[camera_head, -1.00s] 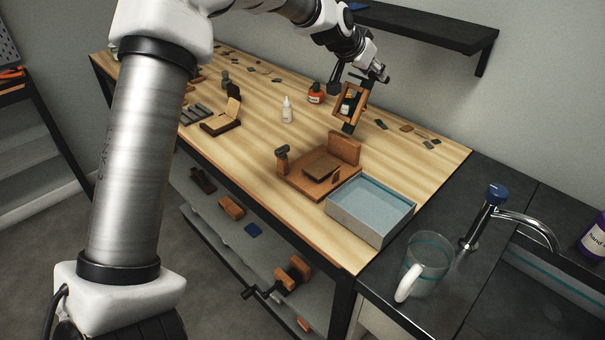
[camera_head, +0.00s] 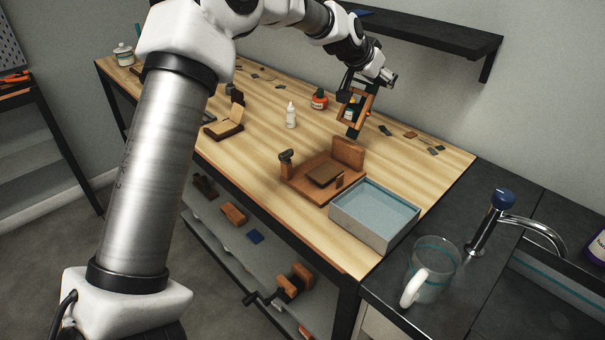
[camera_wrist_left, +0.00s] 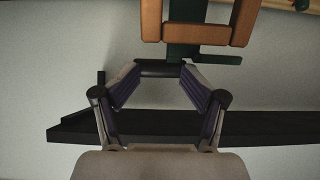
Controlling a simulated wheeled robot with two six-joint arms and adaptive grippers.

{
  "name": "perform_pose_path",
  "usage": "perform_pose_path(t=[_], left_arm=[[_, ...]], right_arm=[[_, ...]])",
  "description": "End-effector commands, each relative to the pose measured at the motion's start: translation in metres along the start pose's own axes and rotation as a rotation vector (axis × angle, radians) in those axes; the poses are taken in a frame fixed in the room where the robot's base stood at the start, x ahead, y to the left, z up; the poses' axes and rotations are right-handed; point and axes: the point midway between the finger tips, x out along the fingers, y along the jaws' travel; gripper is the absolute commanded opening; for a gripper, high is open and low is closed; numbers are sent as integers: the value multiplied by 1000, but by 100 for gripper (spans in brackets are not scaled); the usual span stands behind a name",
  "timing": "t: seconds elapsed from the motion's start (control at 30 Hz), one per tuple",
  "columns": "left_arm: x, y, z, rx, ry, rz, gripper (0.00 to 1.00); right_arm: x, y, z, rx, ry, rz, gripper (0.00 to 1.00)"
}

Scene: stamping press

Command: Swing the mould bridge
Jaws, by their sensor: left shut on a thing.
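My left gripper (camera_head: 366,82) is above the back of the bench in the head view. It is shut on the dark green bar of the mould bridge, a wooden frame (camera_head: 369,103) with dark green parts. The frame hangs tilted below the fingers, its green lower end close over the bench top; I cannot tell whether it touches. My right gripper is not in view.
A wooden stand (camera_head: 301,188) with an upright board and small post is nearer, beside a blue-lined tray (camera_head: 360,232). A white bottle (camera_head: 291,115) and an orange-red jar (camera_head: 319,100) stand left of the frame. A dark shelf (camera_head: 440,33) is behind. Small flat pieces lie right.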

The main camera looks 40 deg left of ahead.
Motion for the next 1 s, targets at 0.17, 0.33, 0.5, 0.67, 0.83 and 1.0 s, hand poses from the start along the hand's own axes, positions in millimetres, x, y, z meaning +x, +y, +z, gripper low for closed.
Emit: perform_pose_path(t=[0.17,0.33,0.5,0.67,0.83,1.0], left_arm=[[-2,0,2,0,-3,0,41],[-17,0,6,-1,-5,1,20],[-33,0,9,-1,-5,1,0],[-46,0,13,-1,-4,1,0],[-49,0,17,0,-2,1,0],[-49,0,17,0,-1,1,5]], right_arm=[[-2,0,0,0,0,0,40],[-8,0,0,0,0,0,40],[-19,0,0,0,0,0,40],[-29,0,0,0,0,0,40],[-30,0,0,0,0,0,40],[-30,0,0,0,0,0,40]])
